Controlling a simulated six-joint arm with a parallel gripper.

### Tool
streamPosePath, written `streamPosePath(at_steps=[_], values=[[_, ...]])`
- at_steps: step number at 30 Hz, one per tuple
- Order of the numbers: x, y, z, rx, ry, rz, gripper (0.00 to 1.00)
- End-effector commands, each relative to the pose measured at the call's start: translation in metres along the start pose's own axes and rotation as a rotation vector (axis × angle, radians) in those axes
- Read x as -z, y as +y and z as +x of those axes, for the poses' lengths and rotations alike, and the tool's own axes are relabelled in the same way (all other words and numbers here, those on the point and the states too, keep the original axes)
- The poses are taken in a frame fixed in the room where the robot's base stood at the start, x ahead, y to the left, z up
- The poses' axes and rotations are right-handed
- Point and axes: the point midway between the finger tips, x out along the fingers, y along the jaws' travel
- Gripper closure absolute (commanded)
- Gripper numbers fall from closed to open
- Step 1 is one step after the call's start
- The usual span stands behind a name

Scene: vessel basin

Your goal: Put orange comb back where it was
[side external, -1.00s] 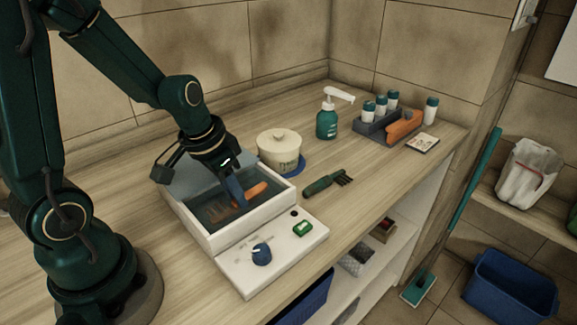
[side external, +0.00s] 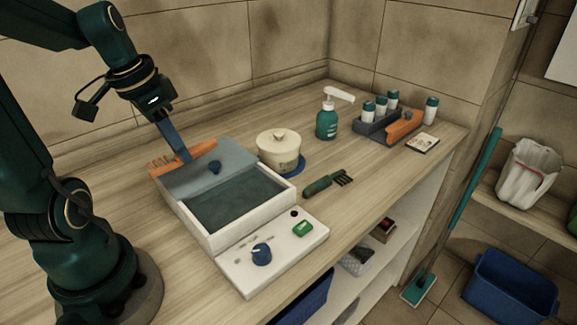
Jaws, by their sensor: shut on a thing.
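The orange comb (side external: 163,163) is up at the far left side of the white basin, by the grey-blue lid. Its toothed end shows to the left and its other end to the right of my fingers. My gripper (side external: 186,158) is shut on the comb. Whether the comb touches the lid or hangs above it, I cannot tell. The white basin (side external: 203,241) is open and holds dark liquid, with nothing visible in it. The lid (side external: 232,164), with a dark blue knob, lies over the basin's far end.
A cream lidded pot (side external: 278,152) stands behind the basin on a blue mat. A green fork-like tool (side external: 322,184) lies to the right. A green pump bottle (side external: 327,122) and a tray with bottles and an orange piece (side external: 402,127) stand further back. The left counter is bare.

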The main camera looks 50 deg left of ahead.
Motion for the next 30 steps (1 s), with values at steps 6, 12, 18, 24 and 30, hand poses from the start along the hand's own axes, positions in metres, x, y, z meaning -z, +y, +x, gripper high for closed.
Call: streamPosePath(at_steps=[6,12,18,24,30], values=[[-0.006,-0.014,-0.012,0.003,0.001,-0.003,1.0],[-0.002,-0.024,-0.021,0.019,0.002,-0.06,1.0],[0.032,-0.045,-0.032,0.027,0.001,-0.094,1.0],[0.083,-0.047,-0.028,0.012,-0.002,-0.048,1.0],[0.14,-0.026,-0.008,-0.015,-0.004,0.044,1.0]])
